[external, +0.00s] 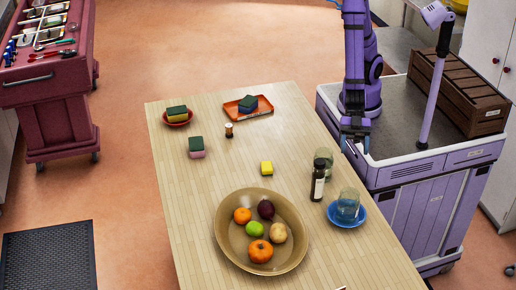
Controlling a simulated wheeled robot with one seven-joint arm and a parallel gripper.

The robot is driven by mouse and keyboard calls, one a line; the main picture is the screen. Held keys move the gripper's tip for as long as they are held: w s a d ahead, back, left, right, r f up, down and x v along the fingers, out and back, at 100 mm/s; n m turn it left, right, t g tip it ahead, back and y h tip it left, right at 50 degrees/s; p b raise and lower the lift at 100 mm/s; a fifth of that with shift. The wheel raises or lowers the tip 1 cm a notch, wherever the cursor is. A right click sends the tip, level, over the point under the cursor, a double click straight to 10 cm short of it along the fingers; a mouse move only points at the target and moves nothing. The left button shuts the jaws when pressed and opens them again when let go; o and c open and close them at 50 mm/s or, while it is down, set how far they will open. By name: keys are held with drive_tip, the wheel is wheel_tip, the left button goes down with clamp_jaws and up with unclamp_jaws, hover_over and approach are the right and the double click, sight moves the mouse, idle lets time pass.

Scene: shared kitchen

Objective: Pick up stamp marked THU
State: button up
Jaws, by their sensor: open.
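A small brown and dark upright piece (229,130), perhaps the stamp, stands on the wooden table (185,240) near its far end. It is too small for me to read any THU marking. My gripper (354,143) points down near the table's right edge, well to the right of that piece and apart from it. My gripper is open and holds nothing that I can see.
Sponges lie on a red dish (178,123), an orange tray (262,111) and the bare table. The table's left side is clear.

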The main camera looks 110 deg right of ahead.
drive_tip(key=w+d+f+m+t+h, duration=0.15)
drive_tip(key=w+d+h, duration=0.45)
drive_tip(key=w, duration=0.7)
wheel_tip(320, 180, up, 2)
drive_tip(key=m+g+h, duration=0.5)
drive_tip(key=g+h, duration=0.2)
hover_over(229, 125)
drive_tip(key=shift+t, duration=0.25)
drive_tip(key=f, duration=1.1)
drive_tip(key=shift+s+a, duration=0.15)
drive_tip(key=shift+s, duration=0.2)
wheel_tip(229, 125, down, 6)
drive_tip(key=shift+r, duration=0.1)
drive_tip(key=shift+w+f, duration=0.2)
drive_tip(key=shift+f, duration=1.2)
drive_tip(key=shift+w+f, duration=0.2)
drive_tip(key=shift+f, duration=1.2)
drive_tip(key=shift+c, duration=0.2)
